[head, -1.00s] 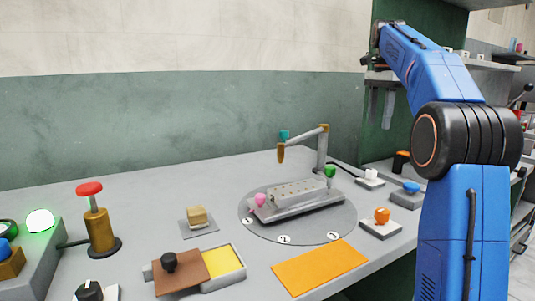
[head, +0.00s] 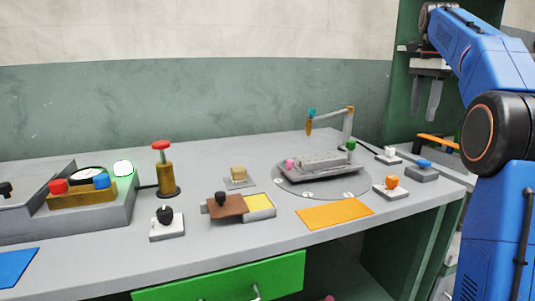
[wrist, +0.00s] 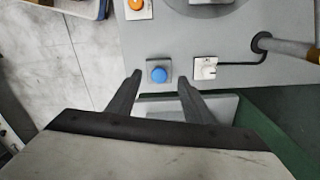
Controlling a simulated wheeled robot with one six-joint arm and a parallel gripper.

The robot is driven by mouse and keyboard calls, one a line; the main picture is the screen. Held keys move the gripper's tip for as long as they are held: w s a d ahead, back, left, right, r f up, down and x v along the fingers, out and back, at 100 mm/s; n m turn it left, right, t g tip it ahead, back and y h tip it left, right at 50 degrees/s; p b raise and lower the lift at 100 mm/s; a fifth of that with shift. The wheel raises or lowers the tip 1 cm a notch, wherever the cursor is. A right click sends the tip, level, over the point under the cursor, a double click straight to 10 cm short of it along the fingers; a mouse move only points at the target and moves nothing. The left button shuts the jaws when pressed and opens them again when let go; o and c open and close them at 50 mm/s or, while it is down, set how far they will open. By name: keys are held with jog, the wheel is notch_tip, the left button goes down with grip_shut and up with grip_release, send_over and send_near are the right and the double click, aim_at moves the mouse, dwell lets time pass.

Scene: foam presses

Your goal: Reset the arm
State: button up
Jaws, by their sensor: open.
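My blue arm (head: 492,65) stands at the right of the head view, its upper link raised. My gripper (head: 426,120) hangs below its far end with two grey fingers pointing down, beside the green cabinet. In the wrist view, my gripper (wrist: 160,77) has its fingers spread apart with nothing held between them. A blue button (wrist: 159,74) on a grey base shows between the fingertips, lower down on the bench. The same blue button (head: 424,163) is at the bench's right end in the head view.
The grey bench (head: 240,215) carries a round plate with a press (head: 320,160), an orange button (head: 391,182), a white switch (head: 388,153), an orange mat (head: 335,213) and a red-topped post (head: 163,172). A green drawer (head: 215,280) is below. Open floor (wrist: 60,50) shows beside the bench.

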jog(key=s+a+f+n+t, duration=0.1)
jog(key=s+a+f+n, duration=0.4)
jog(key=s, duration=0.4)
jog(key=s+a+f+n+t, duration=0.1)
jog(key=s+a+f+n, duration=0.2)
jog(key=s+a+f, duration=0.5)
jog(key=s+a+f+n+t, duration=0.1)
jog(key=s+f+n, duration=0.3)
jog(key=s+f, duration=0.6)
jog(key=s+a+f+n+t, duration=0.1)
jog(key=s+a+f+n, duration=0.3)
jog(key=s+f, duration=0.7)
jog(key=shift+s+a+t, duration=0.25)
jog(key=shift+s+t, duration=0.15)
jog(key=shift+s, duration=0.35)
